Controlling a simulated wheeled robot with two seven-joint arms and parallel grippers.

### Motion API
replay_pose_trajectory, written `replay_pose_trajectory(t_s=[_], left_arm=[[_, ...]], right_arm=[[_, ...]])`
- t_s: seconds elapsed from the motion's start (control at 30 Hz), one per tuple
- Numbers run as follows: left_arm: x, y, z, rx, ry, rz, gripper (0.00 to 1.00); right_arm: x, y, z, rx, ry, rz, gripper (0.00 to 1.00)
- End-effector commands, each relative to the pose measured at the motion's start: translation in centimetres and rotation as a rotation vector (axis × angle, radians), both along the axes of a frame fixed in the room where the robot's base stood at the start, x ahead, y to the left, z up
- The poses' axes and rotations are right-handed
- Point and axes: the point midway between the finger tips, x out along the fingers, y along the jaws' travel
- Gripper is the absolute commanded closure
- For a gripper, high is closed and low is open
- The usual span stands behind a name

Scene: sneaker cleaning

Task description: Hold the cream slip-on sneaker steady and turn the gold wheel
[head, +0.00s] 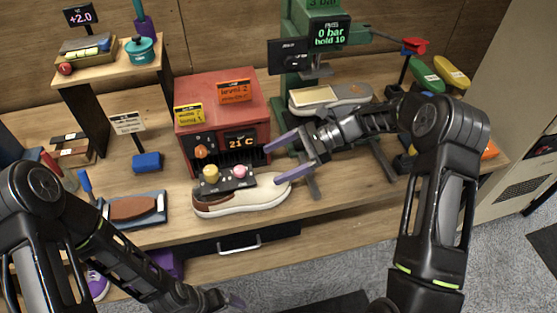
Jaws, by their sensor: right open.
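The cream slip-on sneaker (262,196), with a brown heel part, lies on its sole at the table's front, toe to the right. A dark panel in front of the red box bears a gold round knob, which looks like the gold wheel (210,173), and a pink knob (239,171). The panel hides part of the shoe's top. My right gripper (288,157) is open and empty, its purple-tipped fingers pointing left. Its lower finger overlaps the toe area in the picture; I cannot tell if they touch. My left gripper (236,300) is low, at the front, mostly cut off by the bottom edge.
A red box (205,110) with a 21 C display stands behind the sneaker. A green press (300,30) stands over another shoe (330,97) at the back. A brown-topped brush or block (134,208) lies at the left. The strip of table right of the sneaker is mostly clear.

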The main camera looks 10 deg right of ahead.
Motion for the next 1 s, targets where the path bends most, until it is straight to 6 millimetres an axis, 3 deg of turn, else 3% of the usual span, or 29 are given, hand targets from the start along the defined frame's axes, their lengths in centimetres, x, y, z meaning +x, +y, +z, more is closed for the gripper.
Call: replay_pose_trajectory(t_s=[0.37,0.8,1.0], left_arm=[[0.0,0.0,0.0,0.0,0.0,0.0,0.08],[0.0,0.0,0.0,0.0,0.0,0.0,0.08],[0.0,0.0,0.0,0.0,0.0,0.0,0.08]], right_arm=[[-0.1,1.3,-0.5,0.0,0.001,0.003,0.09],[-0.3,8.3,-3.4,0.0,0.002,0.004,0.09],[-0.3,10.6,-4.3,-0.001,0.0,0.003,0.09]])
